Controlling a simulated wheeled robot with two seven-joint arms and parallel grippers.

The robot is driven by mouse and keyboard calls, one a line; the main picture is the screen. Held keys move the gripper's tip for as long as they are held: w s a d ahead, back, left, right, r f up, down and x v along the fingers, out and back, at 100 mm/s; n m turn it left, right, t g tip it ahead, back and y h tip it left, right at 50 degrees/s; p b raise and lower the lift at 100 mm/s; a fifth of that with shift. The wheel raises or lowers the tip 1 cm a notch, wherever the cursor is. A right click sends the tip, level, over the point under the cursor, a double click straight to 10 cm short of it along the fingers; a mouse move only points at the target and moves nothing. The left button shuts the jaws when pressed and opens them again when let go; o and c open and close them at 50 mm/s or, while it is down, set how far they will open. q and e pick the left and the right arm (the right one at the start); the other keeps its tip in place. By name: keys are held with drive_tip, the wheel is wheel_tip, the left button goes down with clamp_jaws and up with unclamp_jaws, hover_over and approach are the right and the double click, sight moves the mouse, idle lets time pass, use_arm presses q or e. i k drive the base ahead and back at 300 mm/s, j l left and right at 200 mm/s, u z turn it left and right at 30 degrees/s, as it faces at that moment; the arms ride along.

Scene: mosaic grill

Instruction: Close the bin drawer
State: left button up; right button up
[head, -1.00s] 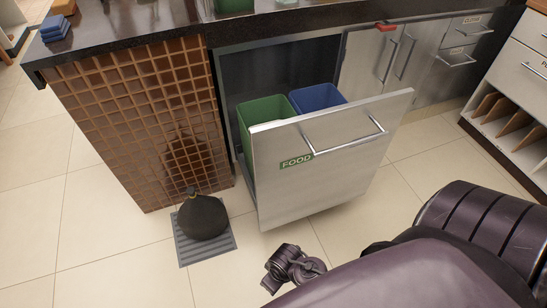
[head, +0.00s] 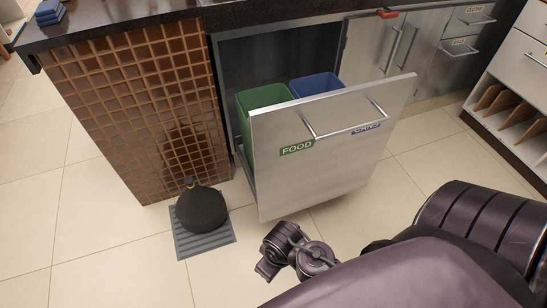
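The bin drawer (head: 330,165) is pulled out from the counter, its steel front facing me with a bar handle (head: 345,128) and a green FOOD label. Inside it stand a green bin (head: 262,97) and a blue bin (head: 315,84). A dark, jointed piece of my own arm (head: 292,250) shows below the drawer front, apart from it. No gripper fingers can be made out on it. My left gripper is not in view.
A black tied bag (head: 201,208) sits on a grey grate (head: 190,246) left of the drawer. A brown tiled counter end (head: 130,110) stands beside it. Steel cabinets are behind right; open shelves (head: 510,105) stand far right. Tiled floor is clear at left.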

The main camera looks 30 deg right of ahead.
sight(309, 152)
drive_tip(key=z, duration=1.6)
